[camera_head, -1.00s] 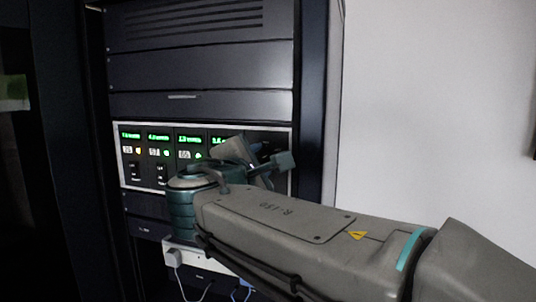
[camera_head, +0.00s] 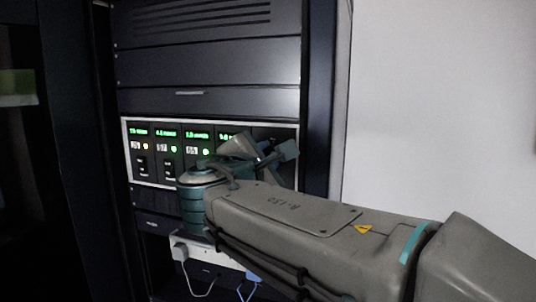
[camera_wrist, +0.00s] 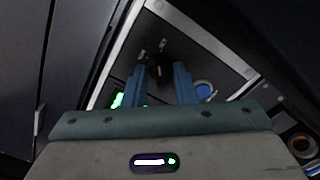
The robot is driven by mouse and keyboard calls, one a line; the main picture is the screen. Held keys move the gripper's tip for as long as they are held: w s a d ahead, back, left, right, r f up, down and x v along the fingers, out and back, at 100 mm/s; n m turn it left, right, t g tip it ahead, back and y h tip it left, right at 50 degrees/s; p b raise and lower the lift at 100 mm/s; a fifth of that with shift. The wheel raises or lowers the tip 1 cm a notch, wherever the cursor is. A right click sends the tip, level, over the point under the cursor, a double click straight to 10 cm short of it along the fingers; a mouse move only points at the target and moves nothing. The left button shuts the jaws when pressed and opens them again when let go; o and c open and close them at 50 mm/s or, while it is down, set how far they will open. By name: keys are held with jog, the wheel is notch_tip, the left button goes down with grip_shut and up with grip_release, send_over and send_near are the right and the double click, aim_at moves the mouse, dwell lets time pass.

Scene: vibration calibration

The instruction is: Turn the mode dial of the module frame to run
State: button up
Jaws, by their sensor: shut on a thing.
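The module frame (camera_head: 125,154) is a light-edged panel in the rack with several green displays and small lamps, one orange and others green. The marks are too small to read.
A blue round button or cap (camera_wrist: 204,90) sits just right of the fingers. An orange-ringed round fitting (camera_wrist: 301,145) is at the lower right. Below the frame, a white power strip (camera_head: 205,253) carries plugs and cables. A pale wall (camera_head: 440,110) stands right of the rack.

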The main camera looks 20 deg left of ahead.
jog(key=n+p, duration=0.2)
jog(key=n, duration=0.3)
jog(key=shift+r+p, duration=0.2)
jog(key=shift+p, duration=0.2)
jog(key=n+p, duration=0.3)
jog(key=n, duration=0.2)
jog(key=shift+a, duration=0.15)
jog(key=shift+f+n, duration=0.1)
jog(key=shift+n, duration=0.2)
jog(key=o, duration=0.6)
jog(key=shift+o, duration=0.2)
jog(key=s+a+b, duration=0.1)
jog(key=s+b, duration=0.2)
jog(key=s, duration=1.1)
jog(key=shift+b, duration=0.4)
